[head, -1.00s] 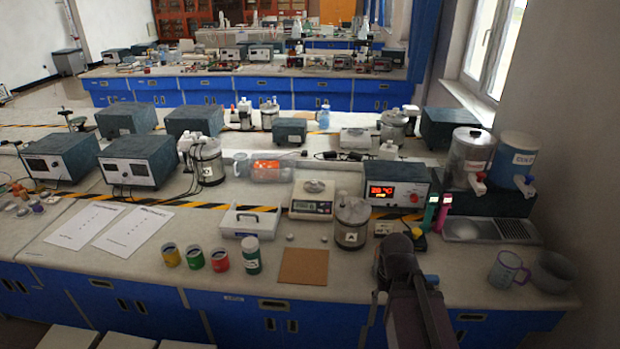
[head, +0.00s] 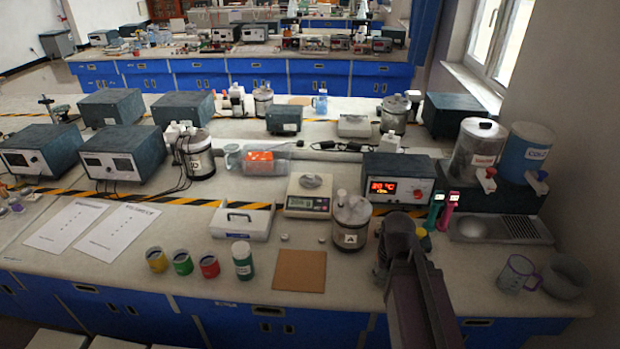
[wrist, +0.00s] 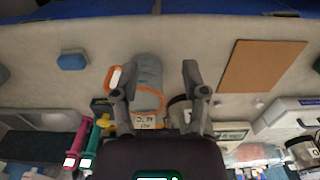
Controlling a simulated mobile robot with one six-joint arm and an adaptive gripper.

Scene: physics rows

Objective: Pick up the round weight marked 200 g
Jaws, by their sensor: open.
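Two small round grey metal pieces, which look like weights, stand on the bench behind the brown square board. One is on the left (head: 284,237) and one on the right (head: 318,238). Their markings are too small to read, so I cannot tell which is 200 g. My gripper (wrist: 152,72) is open, with its two fingers spread and nothing held. In the wrist view a grey jug with an orange handle (wrist: 149,75) shows beyond and between the fingers. In the head view my arm covers that part of the bench, right of the weights.
The brown board (head: 299,271) lies at the front edge. A scale (head: 308,204), a white case (head: 242,221) and metal pot A (head: 351,238) stand close around the weights. A green-labelled bottle (head: 243,262) and coloured cups are left.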

